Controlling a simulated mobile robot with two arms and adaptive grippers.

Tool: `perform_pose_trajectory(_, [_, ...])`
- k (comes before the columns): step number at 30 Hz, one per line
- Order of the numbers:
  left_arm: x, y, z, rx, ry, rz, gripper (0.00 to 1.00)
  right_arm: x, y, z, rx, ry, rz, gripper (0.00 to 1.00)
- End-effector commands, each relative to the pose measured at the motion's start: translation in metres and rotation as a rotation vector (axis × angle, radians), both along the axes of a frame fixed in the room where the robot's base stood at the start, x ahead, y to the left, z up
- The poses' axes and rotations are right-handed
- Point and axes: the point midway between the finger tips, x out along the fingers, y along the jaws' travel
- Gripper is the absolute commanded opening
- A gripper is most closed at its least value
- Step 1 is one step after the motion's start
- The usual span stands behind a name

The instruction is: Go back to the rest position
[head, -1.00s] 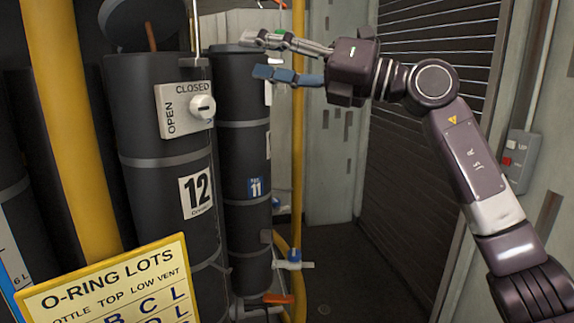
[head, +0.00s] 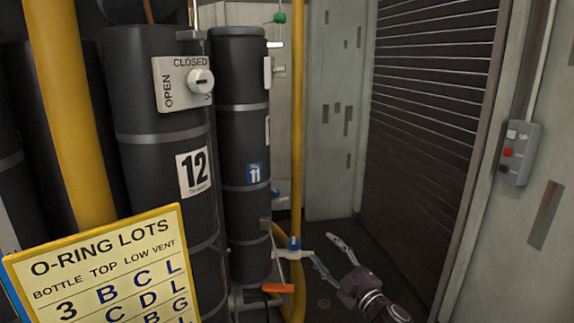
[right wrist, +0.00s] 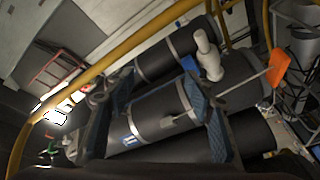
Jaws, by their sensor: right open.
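My right gripper (head: 328,253) is low in the head view, right of the yellow pipe, with its fingers spread and nothing between them. One finger appears close to the white handle of a blue valve (head: 293,244); I cannot tell whether they touch. In the right wrist view the two fingers of the right gripper (right wrist: 150,112) stand apart, with dark bottles behind them. My left gripper is not in view.
Bottle 12 (head: 160,200) with its OPEN/CLOSED knob (head: 201,81) and bottle 11 (head: 243,140) stand left of the yellow pipe (head: 297,130). An orange handle (head: 278,288) sticks out low. An O-ring sign (head: 110,265) is at front left. A shutter (head: 425,120) closes the right side.

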Motion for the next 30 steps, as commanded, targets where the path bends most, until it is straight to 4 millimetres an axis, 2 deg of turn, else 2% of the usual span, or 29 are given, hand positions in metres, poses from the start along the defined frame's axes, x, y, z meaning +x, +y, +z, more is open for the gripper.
perform_pose_trajectory(1, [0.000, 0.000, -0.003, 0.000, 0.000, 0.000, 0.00, -0.006, -0.007, -0.035, 0.021, 0.057, -0.025, 0.49])
perform_pose_trajectory(3, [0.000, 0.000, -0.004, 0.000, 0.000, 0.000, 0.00, -0.015, -0.017, -0.075, 0.046, 0.130, -0.062, 0.49])
perform_pose_trajectory(8, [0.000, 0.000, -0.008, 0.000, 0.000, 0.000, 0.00, -0.044, -0.037, -0.166, 0.099, 0.295, -0.144, 0.49])
perform_pose_trajectory(9, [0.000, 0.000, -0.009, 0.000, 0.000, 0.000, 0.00, -0.054, -0.042, -0.189, 0.111, 0.336, -0.164, 0.49])
perform_pose_trajectory(14, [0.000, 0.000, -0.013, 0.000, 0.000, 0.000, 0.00, -0.097, -0.061, -0.275, 0.150, 0.497, -0.247, 0.49])
perform_pose_trajectory(18, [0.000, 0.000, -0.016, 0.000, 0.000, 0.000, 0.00, -0.145, -0.075, -0.345, 0.178, 0.635, -0.318, 0.49])
perform_pose_trajectory(23, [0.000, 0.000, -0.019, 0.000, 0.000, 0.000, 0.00, -0.208, -0.089, -0.418, 0.202, 0.793, -0.399, 0.49])
perform_pose_trajectory(27, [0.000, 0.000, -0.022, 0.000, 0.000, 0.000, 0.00, -0.271, -0.100, -0.476, 0.219, 0.928, -0.471, 0.49])
perform_pose_trajectory(29, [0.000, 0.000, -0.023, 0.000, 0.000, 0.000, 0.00, -0.299, -0.104, -0.498, 0.226, 0.986, -0.501, 0.49])
perform_pose_trajectory(30, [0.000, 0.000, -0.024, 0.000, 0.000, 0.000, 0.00, -0.319, -0.106, -0.513, 0.228, 1.025, -0.522, 0.49])
